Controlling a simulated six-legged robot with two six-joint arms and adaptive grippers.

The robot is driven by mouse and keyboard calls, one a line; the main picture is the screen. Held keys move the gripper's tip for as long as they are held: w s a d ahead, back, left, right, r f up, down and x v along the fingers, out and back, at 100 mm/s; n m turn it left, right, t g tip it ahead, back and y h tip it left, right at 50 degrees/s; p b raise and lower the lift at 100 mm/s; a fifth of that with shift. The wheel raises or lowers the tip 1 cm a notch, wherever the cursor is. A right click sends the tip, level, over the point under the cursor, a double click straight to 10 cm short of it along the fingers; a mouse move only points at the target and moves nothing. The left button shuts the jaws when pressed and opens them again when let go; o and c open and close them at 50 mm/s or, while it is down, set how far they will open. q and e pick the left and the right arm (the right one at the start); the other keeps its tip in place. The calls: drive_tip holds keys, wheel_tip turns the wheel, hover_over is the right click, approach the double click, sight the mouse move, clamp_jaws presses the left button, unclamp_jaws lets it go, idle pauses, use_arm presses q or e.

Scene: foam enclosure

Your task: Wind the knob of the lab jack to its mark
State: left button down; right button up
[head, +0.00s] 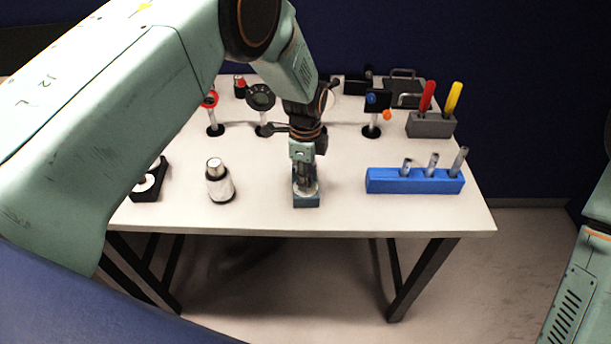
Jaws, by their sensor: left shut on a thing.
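The lab jack (306,202) is a small blue-green block near the middle of the table's front edge. My left arm reaches in from the left and over the table. My left gripper (306,178) points straight down onto the top of the jack and is shut on its knob. The fingers and wrist hide most of the knob, and I cannot make out the mark. My right arm shows only as a link at the right edge, and its gripper is out of view.
On the white table (340,222), a white cylinder (219,182) and a black holder (150,182) stand left of the jack. A blue rack (414,181) with metal tubes stands right. Behind are a grey block (431,125) with red and yellow handles and several posts on black bases.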

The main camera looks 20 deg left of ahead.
use_arm(q)
drive_tip(key=n, duration=0.3)
drive_tip(key=shift+n+b, duration=0.3)
drive_tip(key=shift+n, duration=0.1)
drive_tip(key=n, duration=0.3)
drive_tip(key=shift+b, duration=0.3)
drive_tip(key=n, duration=0.4)
drive_tip(key=shift+s, duration=0.1)
drive_tip(key=n+b, duration=0.1)
drive_tip(key=n, duration=0.2)
drive_tip(key=shift+d+n, duration=0.1)
drive_tip(key=shift+n, duration=0.3)
drive_tip(key=n, duration=0.3)
drive_tip(key=shift+f+n, duration=0.1)
drive_tip(key=shift+n, duration=0.2)
drive_tip(key=n, duration=0.3)
drive_tip(key=shift+n+b, duration=0.3)
drive_tip(key=shift+b, duration=0.1)
drive_tip(key=n, duration=0.3)
drive_tip(key=shift+n, duration=0.3)
drive_tip(key=shift+d+n+b, duration=0.1)
drive_tip(key=shift+n+b, duration=0.25)
drive_tip(key=shift+n, duration=1.35)
